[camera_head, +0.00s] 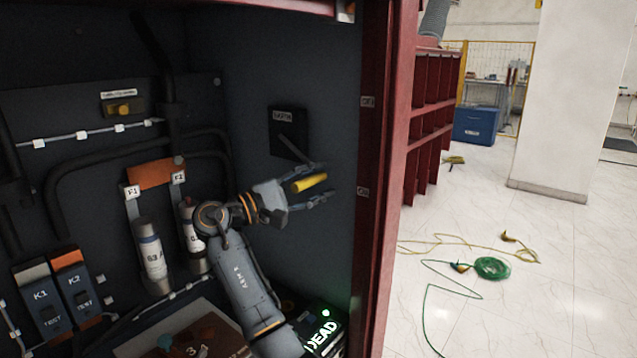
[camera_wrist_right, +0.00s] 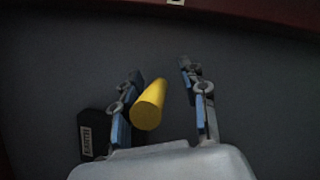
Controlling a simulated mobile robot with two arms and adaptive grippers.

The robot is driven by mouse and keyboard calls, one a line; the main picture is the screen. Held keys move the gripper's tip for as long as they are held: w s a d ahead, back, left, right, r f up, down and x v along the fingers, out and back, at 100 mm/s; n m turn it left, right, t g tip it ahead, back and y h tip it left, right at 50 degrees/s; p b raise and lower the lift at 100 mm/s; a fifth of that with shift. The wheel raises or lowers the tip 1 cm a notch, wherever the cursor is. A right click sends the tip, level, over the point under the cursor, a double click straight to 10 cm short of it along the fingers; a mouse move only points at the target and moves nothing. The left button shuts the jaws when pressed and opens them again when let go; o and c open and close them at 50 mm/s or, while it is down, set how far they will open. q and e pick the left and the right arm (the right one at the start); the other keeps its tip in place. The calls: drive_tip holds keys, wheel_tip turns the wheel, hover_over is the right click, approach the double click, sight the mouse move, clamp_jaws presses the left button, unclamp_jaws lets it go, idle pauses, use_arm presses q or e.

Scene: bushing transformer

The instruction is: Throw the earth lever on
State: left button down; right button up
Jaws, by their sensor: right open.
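The earth lever is a yellow handle (camera_head: 309,183) by a black plate marked EARTH (camera_head: 288,120) on the cabinet's right inner wall. My right gripper (camera_head: 324,183) is open, with one finger above the handle and one below it in the head view. In the right wrist view the yellow handle (camera_wrist_right: 149,104) lies between the two open fingers (camera_wrist_right: 160,72), closer to the left one. The EARTH label (camera_wrist_right: 86,142) shows at lower left there. Whether a finger touches the handle I cannot tell. My left gripper is out of view.
The red cabinet frame (camera_head: 377,180) stands close to the right of my gripper. Fuse cylinders (camera_head: 150,255), switches K1 and K2 (camera_head: 42,300) and black cables fill the left. A lit DEAD sign (camera_head: 323,335) is below. Cables (camera_head: 492,268) lie on the floor outside.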

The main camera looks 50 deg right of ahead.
drive_tip(key=v, duration=1.1)
drive_tip(key=shift+w+a, duration=0.3)
drive_tip(key=shift+s+f, duration=0.1)
drive_tip(key=shift+f, duration=0.1)
